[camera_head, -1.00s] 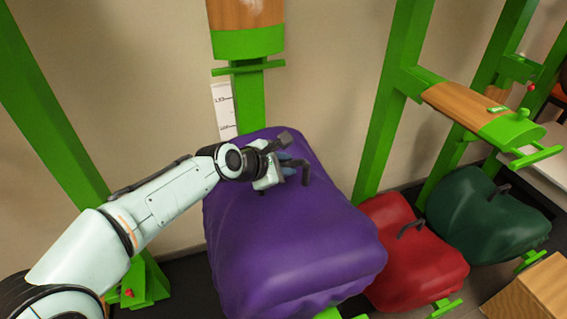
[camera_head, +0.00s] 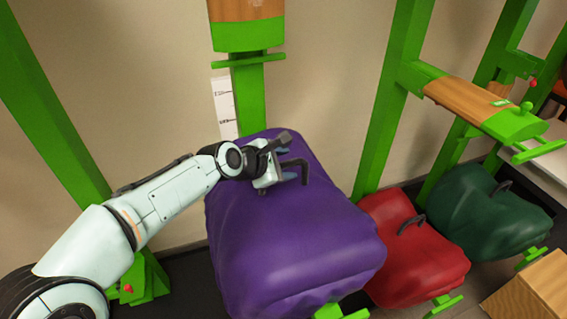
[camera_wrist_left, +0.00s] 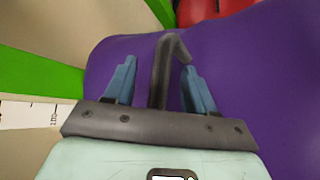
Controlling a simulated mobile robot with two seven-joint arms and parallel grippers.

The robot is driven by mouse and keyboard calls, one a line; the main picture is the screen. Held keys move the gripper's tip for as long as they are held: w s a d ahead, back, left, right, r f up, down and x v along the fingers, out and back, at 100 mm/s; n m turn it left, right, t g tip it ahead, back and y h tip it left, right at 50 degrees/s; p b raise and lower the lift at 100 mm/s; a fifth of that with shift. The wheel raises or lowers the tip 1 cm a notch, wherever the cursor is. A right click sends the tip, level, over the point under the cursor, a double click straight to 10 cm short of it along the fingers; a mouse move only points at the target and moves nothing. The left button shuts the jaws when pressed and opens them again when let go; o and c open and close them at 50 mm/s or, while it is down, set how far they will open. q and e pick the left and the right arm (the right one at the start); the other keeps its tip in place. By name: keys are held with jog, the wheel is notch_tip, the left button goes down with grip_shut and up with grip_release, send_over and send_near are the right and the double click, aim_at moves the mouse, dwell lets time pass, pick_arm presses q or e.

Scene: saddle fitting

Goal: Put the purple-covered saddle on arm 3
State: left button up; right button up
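The purple-covered saddle (camera_head: 290,240) is a large bulky shape in the middle of the head view, with a dark bent handle (camera_head: 303,170) near its top. It sits low, above a green support. My left gripper (camera_head: 284,168) is at this handle. In the left wrist view the handle (camera_wrist_left: 165,70) stands between the two blue fingers, with a gap on both sides, over the purple cover (camera_wrist_left: 240,80). A wooden arm with a green end (camera_head: 465,100) is at upper right, and another wooden arm (camera_head: 245,25) is at the top. I cannot read which is arm 3. My right gripper is not in view.
A red saddle (camera_head: 415,255) and a dark green saddle (camera_head: 480,215) stand low to the right. Green posts (camera_head: 390,100) rise behind them. A wooden box (camera_head: 535,290) is at lower right. A ruler-like strip (camera_head: 225,108) stands by the middle post.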

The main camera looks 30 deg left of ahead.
pick_arm(q)
jog(key=shift+f, duration=0.25)
jog(key=v, duration=1.3)
jog(key=shift+r, duration=0.4)
jog(key=shift+s, duration=0.15)
